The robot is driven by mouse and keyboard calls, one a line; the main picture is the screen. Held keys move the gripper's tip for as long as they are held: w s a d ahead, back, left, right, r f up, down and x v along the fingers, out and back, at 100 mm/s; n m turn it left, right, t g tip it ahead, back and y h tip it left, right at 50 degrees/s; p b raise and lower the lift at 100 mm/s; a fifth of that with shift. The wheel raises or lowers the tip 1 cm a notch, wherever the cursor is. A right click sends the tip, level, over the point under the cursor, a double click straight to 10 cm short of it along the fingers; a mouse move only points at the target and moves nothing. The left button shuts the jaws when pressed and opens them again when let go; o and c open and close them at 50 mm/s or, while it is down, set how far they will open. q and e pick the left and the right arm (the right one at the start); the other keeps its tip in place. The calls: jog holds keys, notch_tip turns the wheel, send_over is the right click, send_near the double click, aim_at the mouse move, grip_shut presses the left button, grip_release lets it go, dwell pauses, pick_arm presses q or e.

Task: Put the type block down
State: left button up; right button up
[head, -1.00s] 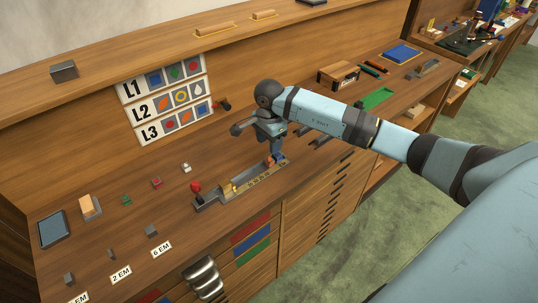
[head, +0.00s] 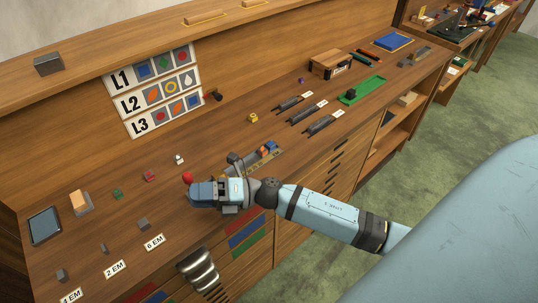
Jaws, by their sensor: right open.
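My right gripper (head: 222,198) is low over the left part of a brass-coloured composing stick (head: 254,163) and hides much of it. It is open, and I see no block between its fingers; the fingertips are largely hidden by the hand. An orange block (head: 263,152) and a blue block (head: 271,146) stand in the stick's right end, beside the gripper and apart from it. I cannot tell which is the task's type block. A red knob (head: 187,177) shows at the stick's left end. My left gripper is not in view.
Small blocks, including a green one (head: 117,193) and a red one (head: 149,175), stand at left. Dark narrow trays (head: 304,114) and a green mat (head: 362,90) lie at right. A pattern board (head: 155,90) leans behind. Bare bench lies between the stick and trays.

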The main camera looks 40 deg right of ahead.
jog(key=s+d+f+m+t+h, duration=0.1)
jog(key=s+d+f+m+h, duration=0.2)
jog(key=s+f+m+h, duration=0.55)
jog(key=s+d+f+m+h, duration=0.2)
jog(key=f+m, duration=0.3)
jog(key=m, duration=0.8)
jog(key=s+d+f+m+t+h, duration=0.1)
jog(key=s+d+f+m+h, duration=0.2)
jog(key=s+f+m+h, duration=0.5)
jog(key=w+r+m+y+p, duration=0.2)
jog(key=w+r+y+p, duration=0.1)
jog(key=r, duration=0.3)
jog(key=shift+d+p, duration=0.15)
jog(key=shift+p, duration=0.7)
jog(key=shift+r+y, duration=0.2)
jog(key=shift+y, duration=0.05)
